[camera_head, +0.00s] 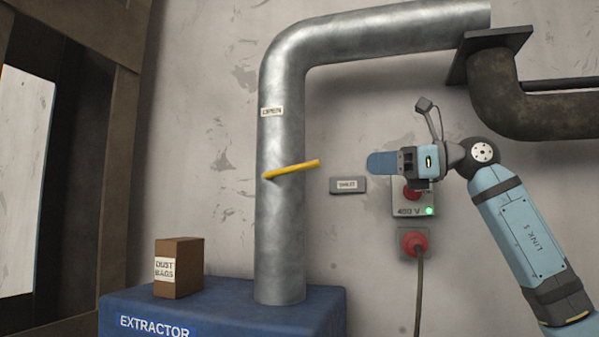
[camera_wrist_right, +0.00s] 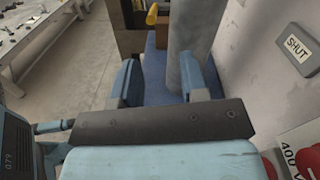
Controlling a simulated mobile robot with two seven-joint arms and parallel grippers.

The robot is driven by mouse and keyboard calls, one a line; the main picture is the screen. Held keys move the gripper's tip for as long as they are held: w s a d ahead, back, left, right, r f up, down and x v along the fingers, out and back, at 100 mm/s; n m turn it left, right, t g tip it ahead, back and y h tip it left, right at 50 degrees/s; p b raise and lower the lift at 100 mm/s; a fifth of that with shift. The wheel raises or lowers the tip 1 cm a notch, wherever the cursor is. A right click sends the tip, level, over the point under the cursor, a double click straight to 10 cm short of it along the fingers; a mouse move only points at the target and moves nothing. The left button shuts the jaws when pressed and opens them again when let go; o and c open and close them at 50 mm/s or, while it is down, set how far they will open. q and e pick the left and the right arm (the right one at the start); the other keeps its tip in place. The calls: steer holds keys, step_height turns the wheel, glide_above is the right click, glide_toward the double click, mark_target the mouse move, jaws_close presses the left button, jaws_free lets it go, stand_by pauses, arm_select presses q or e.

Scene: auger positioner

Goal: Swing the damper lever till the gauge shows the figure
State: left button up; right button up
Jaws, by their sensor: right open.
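The yellow damper lever (camera_head: 292,170) sticks out to the right from the grey metal duct (camera_head: 279,225), tilted slightly up. An OPEN plate (camera_head: 271,112) is on the duct above it, and a SHUT plate (camera_head: 347,185) is on the wall to its right. My right gripper (camera_head: 374,163) is right of the lever's free end, apart from it. In the right wrist view its two blue fingers (camera_wrist_right: 164,80) are spread with nothing between them. A yellow piece (camera_wrist_right: 152,14) at the top there looks like the lever. I see no gauge. My left gripper is out of view.
A 400 V switch box (camera_head: 411,200) with a green light and a red plug (camera_head: 413,242) are on the wall below my right gripper. A DUST BAGS box (camera_head: 179,268) stands on the blue extractor (camera_head: 225,312). A dark pipe (camera_head: 530,112) is at upper right.

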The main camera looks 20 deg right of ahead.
mark_target(308, 163)
steer(key=p+x, duration=0.1)
steer(key=x, duration=0.2)
steer(key=s+p+x, duration=0.1)
steer(key=x, duration=0.3)
steer(key=p+x, duration=0.1)
steer(key=x, duration=0.3)
steer(key=shift+s+a+r, duration=0.1)
steer(key=shift+a+r, duration=0.2)
steer(key=shift+a, duration=0.25)
steer(key=shift+a+p, duration=0.3)
steer(key=shift+a, duration=0.05)
steer(key=shift+w+a+f, duration=0.2)
steer(key=shift+w+a, duration=0.1)
steer(key=shift+w, duration=0.3)
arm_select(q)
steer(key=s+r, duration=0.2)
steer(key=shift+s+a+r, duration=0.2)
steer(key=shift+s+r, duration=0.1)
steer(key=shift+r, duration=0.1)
arm_select(e)
steer(key=shift+s, duration=0.1)
steer(key=shift+c, duration=0.2)
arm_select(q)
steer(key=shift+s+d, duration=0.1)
arm_select(e)
jaws_close()
